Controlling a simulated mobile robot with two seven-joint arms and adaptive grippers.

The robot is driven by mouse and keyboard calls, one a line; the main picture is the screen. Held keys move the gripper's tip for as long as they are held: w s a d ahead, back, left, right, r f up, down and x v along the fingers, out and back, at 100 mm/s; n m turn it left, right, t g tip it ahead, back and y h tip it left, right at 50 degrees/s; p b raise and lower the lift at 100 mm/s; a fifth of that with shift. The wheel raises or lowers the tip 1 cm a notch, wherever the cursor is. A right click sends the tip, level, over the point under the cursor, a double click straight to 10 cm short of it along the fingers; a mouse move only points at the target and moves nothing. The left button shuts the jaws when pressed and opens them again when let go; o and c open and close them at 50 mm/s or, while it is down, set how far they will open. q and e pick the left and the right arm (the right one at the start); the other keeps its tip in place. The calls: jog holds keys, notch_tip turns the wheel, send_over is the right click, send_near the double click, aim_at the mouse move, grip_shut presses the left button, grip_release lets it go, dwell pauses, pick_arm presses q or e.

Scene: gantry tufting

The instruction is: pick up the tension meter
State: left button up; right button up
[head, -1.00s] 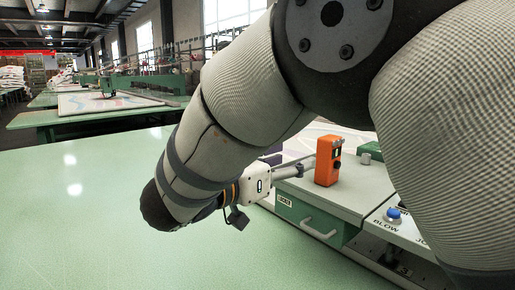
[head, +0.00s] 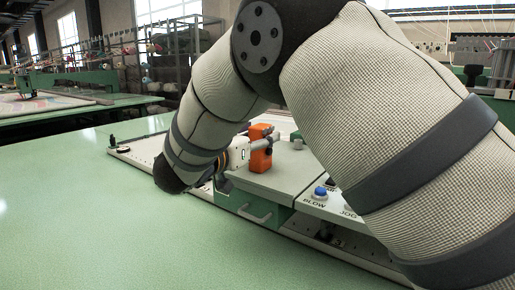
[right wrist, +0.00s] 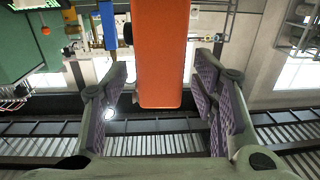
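The orange tension meter (head: 260,152) stands upright on the grey top of a green drawer unit (head: 290,172), partly covered by my right gripper. In the right wrist view the orange body (right wrist: 161,55) lies between the two fingers, with a visible gap on each side. My right gripper (head: 265,144) is open around the meter, its fingers level with the meter's upper part; its pads also show in the right wrist view (right wrist: 163,95). My left gripper is not in view.
A panel with a blue button (head: 320,191) marked BLOW is right of the meter. A small grey knob (head: 298,144) stands behind it. The drawer has a handle (head: 254,215). The green table (head: 100,220) is clear at left and front.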

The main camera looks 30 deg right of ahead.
grip_shut()
